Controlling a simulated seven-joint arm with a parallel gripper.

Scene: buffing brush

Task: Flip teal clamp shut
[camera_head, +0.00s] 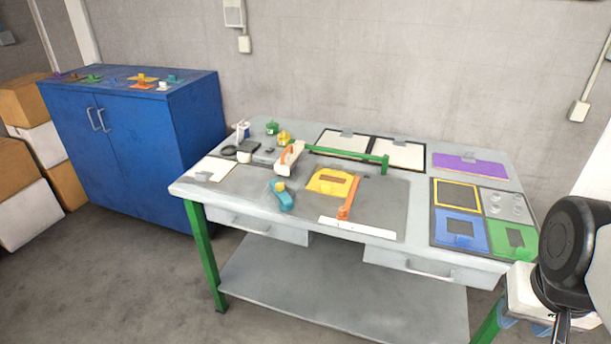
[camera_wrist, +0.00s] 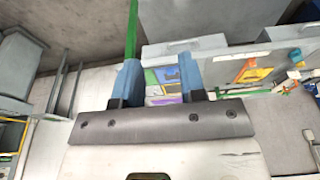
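The teal clamp (camera_head: 286,201) lies on the front left part of the workbench in the head view, beside the yellow plate. A yellow knob (camera_head: 279,186) sits at its upper end. Its jaw state is too small to tell. In the wrist view a small teal-and-yellow shape (camera_wrist: 297,60) at the far right looks like the same clamp. My gripper (camera_wrist: 160,62) shows two blue fingers standing well apart with nothing between them. It is off the right end of the bench, far from the clamp. In the head view my arm shows at the lower right edge.
The grey workbench (camera_head: 245,213) carries a yellow plate (camera_head: 330,182), an orange bar (camera_head: 349,199), a green rail (camera_head: 345,154), a white-and-orange brush-like tool (camera_head: 290,157) and coloured panels at right, including a purple one (camera_head: 470,165). A blue cabinet (camera_head: 140,150) stands at left.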

